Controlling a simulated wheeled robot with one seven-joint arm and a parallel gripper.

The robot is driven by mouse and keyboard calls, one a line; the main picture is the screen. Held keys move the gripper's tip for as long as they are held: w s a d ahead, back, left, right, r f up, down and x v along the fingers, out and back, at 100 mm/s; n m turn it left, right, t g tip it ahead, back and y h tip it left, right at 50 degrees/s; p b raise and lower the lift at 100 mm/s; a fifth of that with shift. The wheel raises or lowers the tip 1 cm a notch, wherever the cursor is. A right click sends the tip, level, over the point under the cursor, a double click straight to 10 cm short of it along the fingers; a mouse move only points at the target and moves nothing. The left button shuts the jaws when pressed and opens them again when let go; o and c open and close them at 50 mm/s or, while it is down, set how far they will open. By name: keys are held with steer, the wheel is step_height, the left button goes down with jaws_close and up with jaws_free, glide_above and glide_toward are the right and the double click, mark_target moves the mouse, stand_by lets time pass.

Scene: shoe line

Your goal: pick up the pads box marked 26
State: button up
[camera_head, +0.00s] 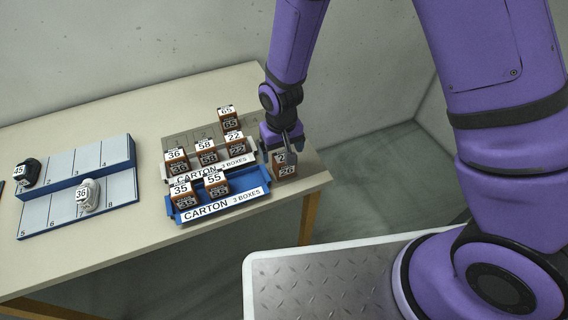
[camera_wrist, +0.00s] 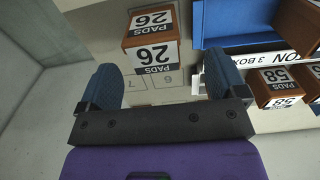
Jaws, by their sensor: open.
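The pads box marked 26 (camera_head: 285,166) is a small brown box with white labels on its top and front. It stands near the right end of the table, beside the blue carton. In the wrist view the box (camera_wrist: 151,55) lies ahead of the fingers, and its labels read PADS 26 upside down. My gripper (camera_head: 284,146) is over the box, partly covering its top label in the head view. In the wrist view my gripper (camera_wrist: 166,84) is open, with one blue fingertip on each side and nothing held between them. I cannot tell whether a finger touches the box.
The blue carton (camera_head: 247,204) holds boxes marked 35 (camera_head: 182,200) and 55 (camera_head: 215,187). A grey carton (camera_head: 243,159) behind holds boxes 36, 58 and 22. Box 65 (camera_head: 228,120) stands at the back. A blue shoe rack (camera_head: 119,182) stands left. Bare table lies in front.

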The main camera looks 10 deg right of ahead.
mark_target(282, 170)
steer(key=shift+w+d+f, duration=0.1)
steer(key=shift+d+f, duration=0.05)
steer(key=shift+f, duration=1.3)
steer(key=shift+d+f, duration=0.15)
steer(key=shift+f, duration=1.3)
steer(key=shift+c, duration=0.4)
steer(key=c, duration=0.9)
